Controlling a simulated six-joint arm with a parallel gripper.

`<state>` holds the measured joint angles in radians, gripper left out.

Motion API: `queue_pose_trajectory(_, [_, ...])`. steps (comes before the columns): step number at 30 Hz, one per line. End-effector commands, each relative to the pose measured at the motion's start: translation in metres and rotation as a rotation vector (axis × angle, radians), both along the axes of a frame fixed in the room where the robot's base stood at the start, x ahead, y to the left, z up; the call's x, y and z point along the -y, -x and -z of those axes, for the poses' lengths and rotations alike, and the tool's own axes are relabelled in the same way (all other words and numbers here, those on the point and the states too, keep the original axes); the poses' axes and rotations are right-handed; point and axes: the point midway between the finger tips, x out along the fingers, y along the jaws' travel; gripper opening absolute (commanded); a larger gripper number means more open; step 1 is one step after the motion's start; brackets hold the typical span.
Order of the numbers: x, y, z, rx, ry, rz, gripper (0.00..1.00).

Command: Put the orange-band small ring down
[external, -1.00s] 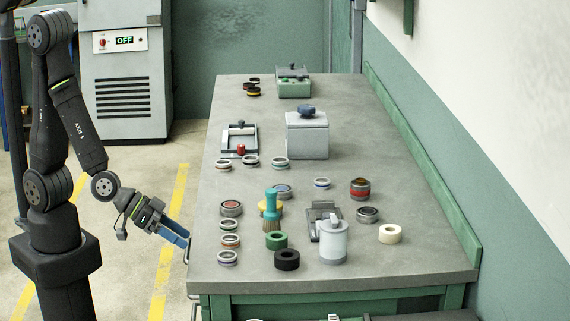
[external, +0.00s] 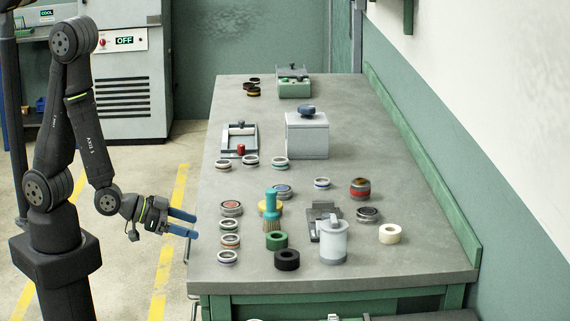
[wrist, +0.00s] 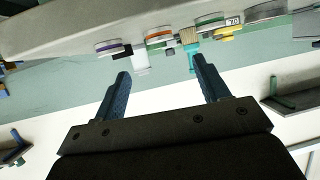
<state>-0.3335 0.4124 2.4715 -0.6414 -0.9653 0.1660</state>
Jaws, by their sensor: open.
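The orange-band small ring (external: 230,241) lies flat on the workbench near its left edge, between a green-band ring (external: 230,226) and a purple-band ring (external: 227,257). In the wrist view the orange-band ring (wrist: 159,38) shows ahead, between and beyond the fingertips. My gripper (external: 196,225) is open and empty, just left of the bench edge and apart from the ring. Its two blue fingers are spread, and the gap also shows in the wrist view (wrist: 161,68).
The workbench (external: 320,277) has a teal brush (external: 270,207), a green ring (external: 276,241), a black ring (external: 287,260) and a grey canister (external: 333,243) right of the small rings. A grey lidded box (external: 307,137) stands farther back.

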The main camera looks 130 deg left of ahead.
Motion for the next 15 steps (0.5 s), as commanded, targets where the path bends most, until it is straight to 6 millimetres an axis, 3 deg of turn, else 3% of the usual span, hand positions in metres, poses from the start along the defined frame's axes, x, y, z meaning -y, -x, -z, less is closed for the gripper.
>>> queue_pose_trajectory(6, [-0.024, -0.018, 0.013, -0.001, 0.002, -0.002, 0.68])
queue_pose_trajectory(15, [-0.037, -0.029, 0.020, 0.000, 0.001, -0.001, 0.68])
